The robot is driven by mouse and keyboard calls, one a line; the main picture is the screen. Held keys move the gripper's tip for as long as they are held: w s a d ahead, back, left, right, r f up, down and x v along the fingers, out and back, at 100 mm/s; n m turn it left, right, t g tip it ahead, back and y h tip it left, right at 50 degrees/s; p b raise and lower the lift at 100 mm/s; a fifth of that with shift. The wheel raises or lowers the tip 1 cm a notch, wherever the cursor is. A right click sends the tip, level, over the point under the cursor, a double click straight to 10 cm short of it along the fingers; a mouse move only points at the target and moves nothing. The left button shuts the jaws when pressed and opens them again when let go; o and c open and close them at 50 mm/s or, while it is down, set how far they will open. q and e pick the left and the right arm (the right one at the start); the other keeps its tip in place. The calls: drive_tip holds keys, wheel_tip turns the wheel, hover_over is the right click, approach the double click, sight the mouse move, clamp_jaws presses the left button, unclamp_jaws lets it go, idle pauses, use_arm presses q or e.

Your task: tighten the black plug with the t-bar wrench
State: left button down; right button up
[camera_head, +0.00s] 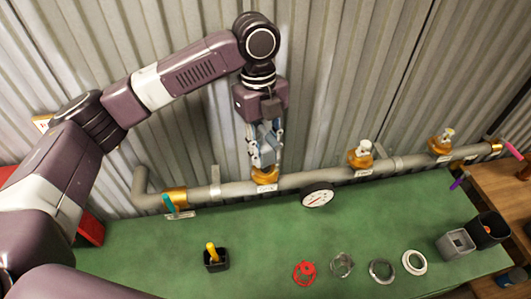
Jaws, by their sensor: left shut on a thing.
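My left gripper (264,148) reaches down from above onto the leftmost upright brass outlet (265,174) of the grey pipe. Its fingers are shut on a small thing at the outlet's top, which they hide. I cannot make out the black plug; the fingers cover the outlet's mouth. A yellow-handled tool (211,250) stands upright in a black holder (216,265) on the green bench; I cannot tell whether it is the t-bar wrench. My right gripper is not in view.
The grey pipe (320,180) runs along the corrugated wall, with a gauge (318,198) and two more brass outlets (360,158) (440,145).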

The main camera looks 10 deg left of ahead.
sight(265, 130)
use_arm(q)
drive_tip(key=shift+r, duration=1.3)
drive_tip(key=shift+r, duration=0.1)
drive_tip(key=shift+r, duration=1.9)
